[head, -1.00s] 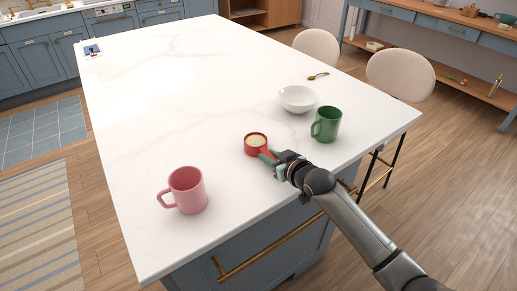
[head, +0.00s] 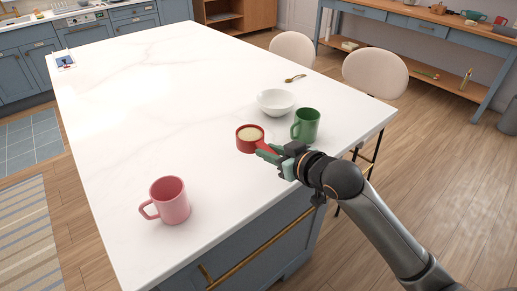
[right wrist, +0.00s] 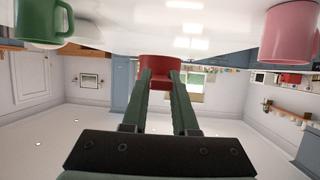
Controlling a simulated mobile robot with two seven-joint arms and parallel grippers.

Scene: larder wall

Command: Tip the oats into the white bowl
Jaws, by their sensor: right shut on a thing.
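A red cup-shaped scoop (head: 250,146) holds the pale oats (head: 250,133) and looks upright. My right gripper (head: 271,152) is shut on its short red handle, at the near right of the cup. In the right wrist view, the red scoop (right wrist: 160,66) shows at the tips of the two green fingers (right wrist: 160,88). The scoop appears slightly above the white counter. The white bowl (head: 276,103) stands on the counter beyond the scoop, to the right, and looks empty. My left gripper is not in view.
A green mug (head: 306,126) stands close to the right of the scoop, near the bowl. A pink mug (head: 171,202) stands at the near left. A small spoon (head: 295,78) lies behind the bowl. The counter's (head: 150,110) left and far parts are mostly clear.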

